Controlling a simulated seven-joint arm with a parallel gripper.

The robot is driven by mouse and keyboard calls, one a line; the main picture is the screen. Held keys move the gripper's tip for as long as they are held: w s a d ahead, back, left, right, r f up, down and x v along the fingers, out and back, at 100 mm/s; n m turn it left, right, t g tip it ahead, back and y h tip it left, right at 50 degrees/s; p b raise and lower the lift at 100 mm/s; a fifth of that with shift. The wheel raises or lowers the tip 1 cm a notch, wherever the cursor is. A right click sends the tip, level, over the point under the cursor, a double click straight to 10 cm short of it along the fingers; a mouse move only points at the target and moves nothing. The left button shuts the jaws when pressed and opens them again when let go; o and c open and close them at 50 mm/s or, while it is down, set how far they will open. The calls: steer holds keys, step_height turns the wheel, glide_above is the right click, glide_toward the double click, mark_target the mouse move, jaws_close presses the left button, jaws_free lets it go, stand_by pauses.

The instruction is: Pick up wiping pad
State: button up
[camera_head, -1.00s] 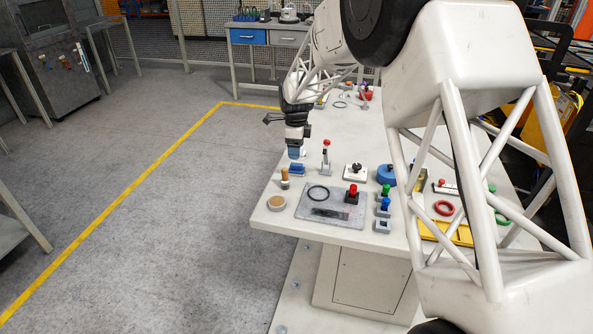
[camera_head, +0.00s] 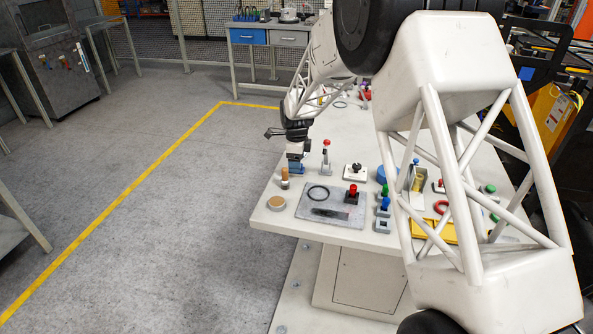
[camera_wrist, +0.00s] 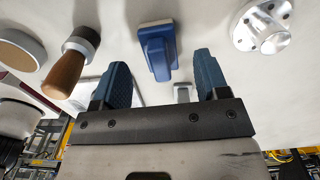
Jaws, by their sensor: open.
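The wiping pad, as I take it, is a blue block with a raised blue grip on a pale base. It stands on the table's left side in the head view (camera_head: 297,170) and upper middle of the wrist view (camera_wrist: 157,48). My gripper (camera_wrist: 160,75) is open, its two blue fingers spread to either side of the pad's line, the pad lying beyond the fingertips. In the head view my gripper (camera_head: 296,160) is just above the pad and partly covers it. I cannot tell whether they touch.
A wooden-handled tool (camera_wrist: 66,72) and a round tan-topped disc (camera_wrist: 22,48) lie left of the pad. A metal flanged base (camera_wrist: 262,28) is close on its right, under the red-knobbed lever (camera_head: 326,150). A grey mat (camera_head: 331,207) lies nearer on the table.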

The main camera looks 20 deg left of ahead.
steer(key=shift+f, duration=1)
steer(key=c, duration=1)
steer(key=shift+r, duration=0.1)
steer(key=shift+c, duration=0.2)
steer(key=shift+r, duration=0.45)
step_height(320, 180, up, 3)
steer(key=shift+s+f, duration=0.1)
steer(key=shift+f, duration=0.1)
steer(key=s+d, duration=0.2)
steer(key=s, duration=0.2)
steer(key=s+d+r, duration=0.1)
steer(key=s+d, duration=0.1)
steer(key=s, duration=0.3)
steer(key=s+d, duration=0.3)
steer(key=s, duration=0.2)
steer(key=shift+d+r, duration=0.1)
steer(key=shift+r, duration=0.05)
